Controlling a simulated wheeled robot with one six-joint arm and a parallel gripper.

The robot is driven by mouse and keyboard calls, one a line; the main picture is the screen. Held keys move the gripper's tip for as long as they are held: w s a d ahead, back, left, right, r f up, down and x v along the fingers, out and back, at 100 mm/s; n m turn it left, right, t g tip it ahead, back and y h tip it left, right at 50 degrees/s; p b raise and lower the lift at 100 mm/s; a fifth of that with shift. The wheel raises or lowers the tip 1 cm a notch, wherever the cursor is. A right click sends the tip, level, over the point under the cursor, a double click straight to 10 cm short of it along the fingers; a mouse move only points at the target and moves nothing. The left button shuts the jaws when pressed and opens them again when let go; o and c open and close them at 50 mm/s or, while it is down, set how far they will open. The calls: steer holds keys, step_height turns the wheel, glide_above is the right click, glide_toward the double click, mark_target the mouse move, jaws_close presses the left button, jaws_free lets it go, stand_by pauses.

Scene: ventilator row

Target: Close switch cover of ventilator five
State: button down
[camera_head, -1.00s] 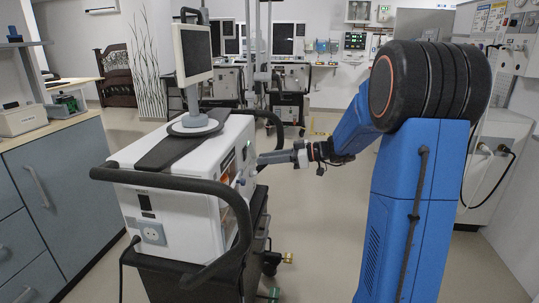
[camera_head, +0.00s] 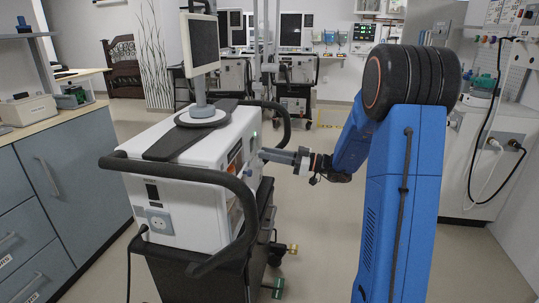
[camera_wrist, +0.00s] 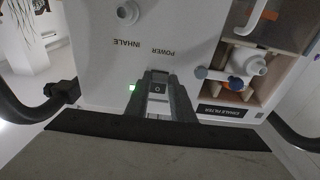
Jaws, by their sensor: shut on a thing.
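The white ventilator (camera_head: 195,205) stands on a dark cart left of centre in the head view, its screen on top. My gripper (camera_head: 264,153) reaches in from the right to its side panel. In the wrist view the panel carries the words POWER and INHALE, upside down, and a lit green lamp (camera_wrist: 131,88). Beside the lamp, my gripper's dark fingers (camera_wrist: 158,95) stand either side of a small grey switch cover (camera_wrist: 157,101). A dark switch (camera_wrist: 157,88) with a round mark shows between them. The fingers hide the cover's edges, so its exact angle is unclear.
A black handlebar (camera_head: 235,190) curves around the ventilator's near end. In the wrist view, a recess with a white fitting and blue knob (camera_wrist: 236,83) lies right of the switch. Grey cabinets (camera_head: 75,175) stand at left. Open floor lies behind my arm.

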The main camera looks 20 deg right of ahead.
steer(key=c, duration=1.5)
jaws_free()
steer(key=v, duration=1.7)
steer(key=shift+s+d, duration=0.15)
